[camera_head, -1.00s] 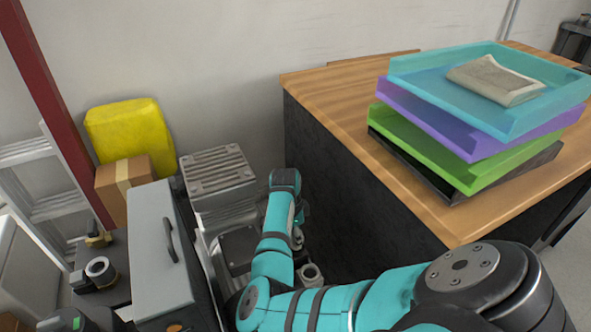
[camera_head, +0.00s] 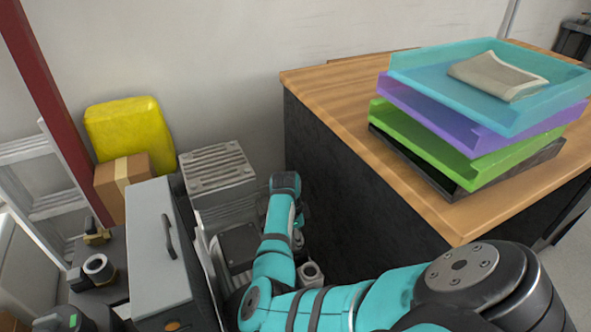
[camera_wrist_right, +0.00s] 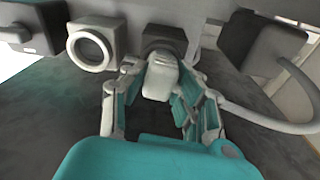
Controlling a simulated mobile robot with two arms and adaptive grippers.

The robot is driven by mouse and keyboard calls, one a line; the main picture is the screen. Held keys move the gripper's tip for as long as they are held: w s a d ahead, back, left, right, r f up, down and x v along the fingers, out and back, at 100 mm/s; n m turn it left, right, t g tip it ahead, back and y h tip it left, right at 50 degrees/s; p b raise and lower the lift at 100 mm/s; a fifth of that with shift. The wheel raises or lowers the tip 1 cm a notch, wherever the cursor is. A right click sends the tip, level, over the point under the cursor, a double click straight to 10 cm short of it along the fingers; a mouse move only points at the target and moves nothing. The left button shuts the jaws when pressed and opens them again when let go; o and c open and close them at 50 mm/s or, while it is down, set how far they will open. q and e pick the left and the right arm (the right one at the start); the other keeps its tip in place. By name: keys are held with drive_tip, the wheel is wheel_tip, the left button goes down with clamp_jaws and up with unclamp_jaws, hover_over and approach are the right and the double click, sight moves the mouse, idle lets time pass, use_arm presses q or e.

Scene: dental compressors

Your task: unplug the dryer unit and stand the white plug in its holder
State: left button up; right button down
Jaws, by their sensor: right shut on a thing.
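In the right wrist view my right gripper (camera_wrist_right: 160,98) is shut on the white plug (camera_wrist_right: 160,80), with a finger on each side of it. The plug is directly in front of a dark square socket (camera_wrist_right: 165,40); I cannot tell whether it is still seated in it. A pale square holder with a round opening (camera_wrist_right: 92,47) is just left of the socket. It seems to be the pale ring-shaped piece (camera_head: 311,272) beside my right arm in the head view. There my right wrist hides the plug. My left gripper is not in view.
A dark box (camera_wrist_right: 262,42) with a grey cable (camera_wrist_right: 275,122) is right of the gripper. In the head view a grey ribbed unit (camera_head: 217,170) stands by the wall. A wooden-topped desk (camera_head: 330,90) with stacked trays (camera_head: 490,85) bounds the narrow gap on the right.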

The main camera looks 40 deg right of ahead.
drive_tip(key=c, duration=0.9)
unclamp_jaws()
drive_tip(key=r, duration=0.8)
drive_tip(key=a+r, duration=0.1)
drive_tip(key=r, duration=0.2)
drive_tip(key=shift+w+a+r, duration=0.1)
drive_tip(key=shift+w+r, duration=0.25)
drive_tip(key=shift+r, duration=0.05)
